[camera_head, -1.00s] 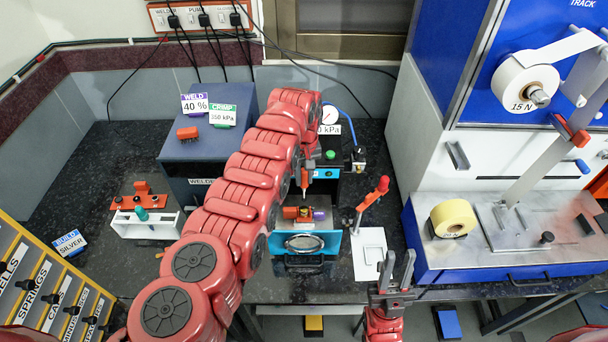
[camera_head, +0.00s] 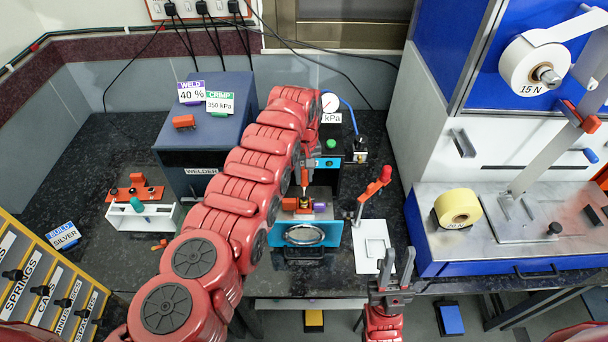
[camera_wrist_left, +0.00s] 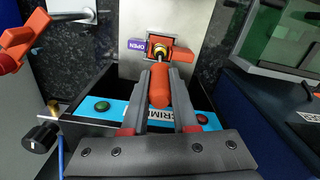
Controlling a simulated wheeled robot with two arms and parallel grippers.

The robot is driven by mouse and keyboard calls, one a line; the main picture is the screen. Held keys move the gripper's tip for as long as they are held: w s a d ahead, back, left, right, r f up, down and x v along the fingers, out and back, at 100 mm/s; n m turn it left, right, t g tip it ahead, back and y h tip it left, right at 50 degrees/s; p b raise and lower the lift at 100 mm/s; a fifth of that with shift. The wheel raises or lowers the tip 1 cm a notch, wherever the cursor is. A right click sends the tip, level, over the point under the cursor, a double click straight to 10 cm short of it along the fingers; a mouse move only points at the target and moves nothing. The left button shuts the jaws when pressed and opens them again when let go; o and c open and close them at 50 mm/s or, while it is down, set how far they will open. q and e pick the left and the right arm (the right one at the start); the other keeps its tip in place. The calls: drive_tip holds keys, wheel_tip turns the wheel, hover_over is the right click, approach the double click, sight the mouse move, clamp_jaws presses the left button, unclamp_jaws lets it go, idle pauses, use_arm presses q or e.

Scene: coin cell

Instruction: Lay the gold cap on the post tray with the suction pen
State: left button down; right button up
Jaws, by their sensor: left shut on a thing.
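My left gripper (camera_wrist_left: 160,88) is shut on the orange suction pen (camera_wrist_left: 160,92), which points away from it at an orange holder in the crimper. A gold round piece, apparently the gold cap (camera_wrist_left: 158,55), shows at the pen's tip inside the orange holder (camera_wrist_left: 181,52). I cannot tell whether it is still stuck to the pen or what lies beneath it. In the head view my left gripper (camera_head: 304,180) is over the crimper, largely behind my arm. The post tray is not clearly distinguishable in the holder. My right gripper (camera_head: 391,268) is open and empty near the counter front.
A purple OPEN tag (camera_wrist_left: 136,46) sits beside the holder. The crimper (camera_head: 305,254) has a blue front. A white plate (camera_head: 372,244) and a red-handled lever (camera_head: 373,190) stand to its right. The blue welder (camera_head: 205,130) is to its left.

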sight(303, 167)
use_arm(q)
drive_tip(key=shift+f+b, duration=0.5)
idle(0.8)
drive_tip(key=shift+r, duration=0.1)
drive_tip(key=shift+r+p, duration=2.15)
drive_tip(key=shift+r, duration=0.15)
drive_tip(key=shift+r+p, duration=0.5)
drive_tip(key=shift+r, duration=0.4)
drive_tip(key=shift+a, duration=0.1)
